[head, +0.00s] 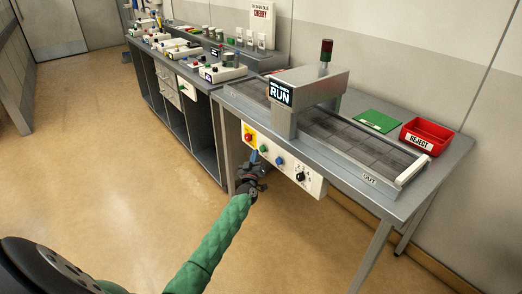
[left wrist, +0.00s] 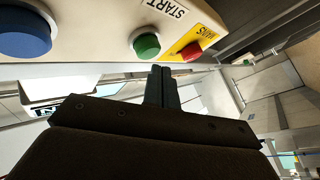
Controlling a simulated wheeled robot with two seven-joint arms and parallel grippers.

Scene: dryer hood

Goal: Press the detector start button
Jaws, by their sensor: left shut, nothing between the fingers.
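The detector control panel (head: 312,183) hangs on the front edge of the conveyor table in the head view. Its green button (head: 263,149) sits between a red button on a yellow plate (head: 249,136) and a blue button (head: 281,160). In the left wrist view the green button (left wrist: 147,45) is next to a label reading START. My left gripper (head: 253,157) is in front of the panel, beside the green button. In the wrist view its shut, empty fingertips (left wrist: 162,70) appear just below that button, and I cannot tell whether they touch it. My right gripper is out of view.
The detector hood's display (head: 280,93) reads RUN. A black knob (head: 300,176) is on the panel's right. A bench with instruments (head: 178,52) stands at the left; the floor in front is clear.

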